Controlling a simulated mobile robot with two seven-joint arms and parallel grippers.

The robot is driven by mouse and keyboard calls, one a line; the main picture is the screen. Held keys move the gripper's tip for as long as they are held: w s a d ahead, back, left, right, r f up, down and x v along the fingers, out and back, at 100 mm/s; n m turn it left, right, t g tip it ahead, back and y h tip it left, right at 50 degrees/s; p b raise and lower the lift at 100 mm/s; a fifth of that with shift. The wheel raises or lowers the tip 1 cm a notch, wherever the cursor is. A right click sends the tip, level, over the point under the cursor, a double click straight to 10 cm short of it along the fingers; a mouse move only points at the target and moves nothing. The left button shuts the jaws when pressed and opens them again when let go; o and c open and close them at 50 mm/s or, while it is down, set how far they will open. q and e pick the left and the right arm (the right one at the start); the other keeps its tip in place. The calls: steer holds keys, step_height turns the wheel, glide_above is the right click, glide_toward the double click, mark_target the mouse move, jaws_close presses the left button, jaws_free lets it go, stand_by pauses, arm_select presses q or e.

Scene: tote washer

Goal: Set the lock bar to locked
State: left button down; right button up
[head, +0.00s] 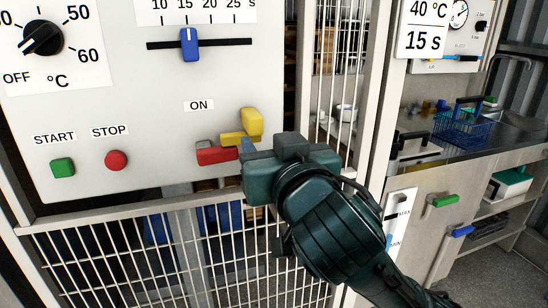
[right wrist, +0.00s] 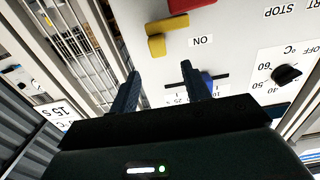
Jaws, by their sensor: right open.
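No part is labelled as the lock bar, so I cannot tell surely which it is. A yellow handle (head: 252,121) with a yellow arm stands by a red block (head: 215,156) under the ON label on the white panel. The yellow handle (right wrist: 168,24) also shows in the right wrist view, beyond my fingertips. My right gripper (head: 247,152) is just right of the red block and below the yellow handle, hiding part of that area. In the right wrist view its fingers (right wrist: 161,80) are apart with nothing between them. My left gripper is not in view.
The panel has a green START button (head: 62,168), a red STOP button (head: 116,160), a blue slider (head: 190,45) and a black knob (head: 43,38). A wire mesh gate (head: 200,245) is below. At right stand a sink counter and a blue basket (head: 462,128).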

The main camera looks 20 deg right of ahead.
arm_select(q)
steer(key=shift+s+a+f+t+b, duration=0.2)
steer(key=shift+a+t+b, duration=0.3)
steer(key=shift+b, duration=0.5)
arm_select(e)
steer(key=shift+s+f, duration=0.1)
steer(key=shift+s, duration=0.85)
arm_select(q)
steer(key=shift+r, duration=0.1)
